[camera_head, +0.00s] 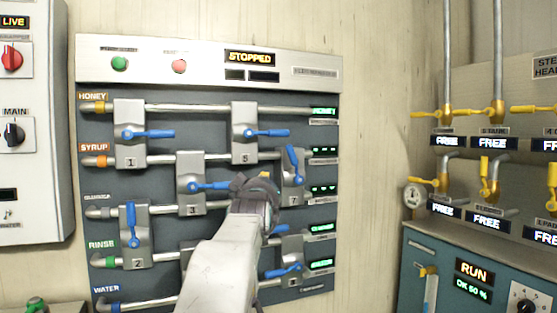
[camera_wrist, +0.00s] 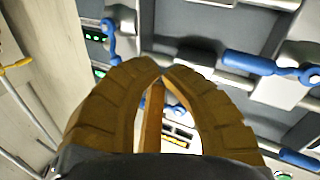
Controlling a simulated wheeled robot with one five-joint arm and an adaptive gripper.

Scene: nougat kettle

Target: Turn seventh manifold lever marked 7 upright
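Lever 7 (camera_head: 292,160) is a blue handle on a grey plate marked 7, at the right of the manifold panel in the head view. Its handle points up from its hub, leaning slightly left. My gripper (camera_head: 260,183) is just left of and below it, apart from the handle as far as I can tell. In the wrist view the brown fingers of my gripper (camera_wrist: 162,72) meet at the tips, with no lever between them. A blue handle (camera_wrist: 111,42) beside green displays shows left of the fingers; its number is not readable there.
Lever 5 (camera_head: 265,133) and lever 1 (camera_head: 150,134) point right. Lever 3 (camera_head: 208,186) points right, close to my gripper. Lever 2 (camera_head: 131,225) stands upright. A lower-right lever (camera_head: 285,270) sits below. Yellow valves (camera_head: 487,175) are farther right, past bare wall.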

